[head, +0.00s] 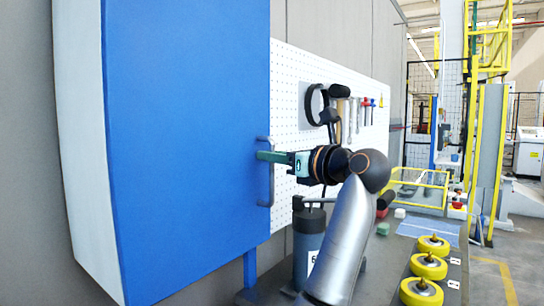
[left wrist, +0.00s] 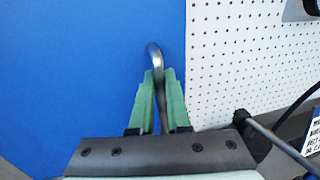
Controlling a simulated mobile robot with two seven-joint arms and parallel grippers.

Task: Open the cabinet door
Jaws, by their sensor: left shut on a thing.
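The blue cabinet door (head: 185,140) fills the left of the head view, with the white cabinet side (head: 80,130) to its left. I see no clear gap at the door. Its grey upright bar handle (head: 266,190) is near the door's right edge. My left gripper (head: 268,157) reaches the handle from the right, its green fingers around the bar. In the left wrist view, the fingers (left wrist: 159,85) are shut on the handle (left wrist: 154,50), whose top end shows above the fingertips. My right gripper is not in view.
A white pegboard (head: 290,80) with hanging tools is right of the door. A dark canister (head: 308,245) stands below my left arm. Yellow wheels (head: 428,267) and small blocks (head: 383,229) lie on the grey bench (head: 385,260). A yellow frame (head: 420,185) stands farther back.

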